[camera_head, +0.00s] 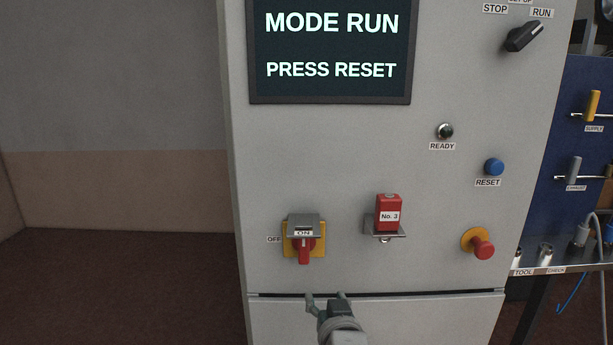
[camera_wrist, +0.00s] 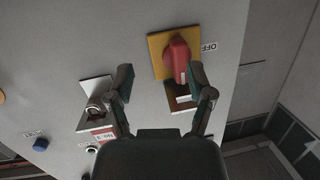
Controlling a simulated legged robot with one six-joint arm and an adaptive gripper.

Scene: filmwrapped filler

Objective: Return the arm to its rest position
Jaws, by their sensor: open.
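My gripper (camera_head: 327,299) is open and empty in front of the lower part of the grey cabinet (camera_head: 330,140), below the controls. In the wrist view my gripper (camera_wrist: 160,82) has its fingers spread, with bare panel between them. The red rotary switch (camera_head: 305,248) on its yellow plate is above and left of the gripper, beside the ON label. The switch also shows in the wrist view (camera_wrist: 178,58), near one finger. A red No. 3 padlock (camera_head: 389,212) sits on a metal bracket above and right of the gripper. Whether a finger touches the panel is hard to tell.
The screen (camera_head: 331,48) reads MODE RUN, PRESS RESET. A blue RESET button (camera_head: 494,167), a READY lamp (camera_head: 445,131), a red stop button (camera_head: 482,246) and a black selector (camera_head: 523,37) are on the panel. A blue tool board (camera_head: 580,150) stands at right. The left floor is clear.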

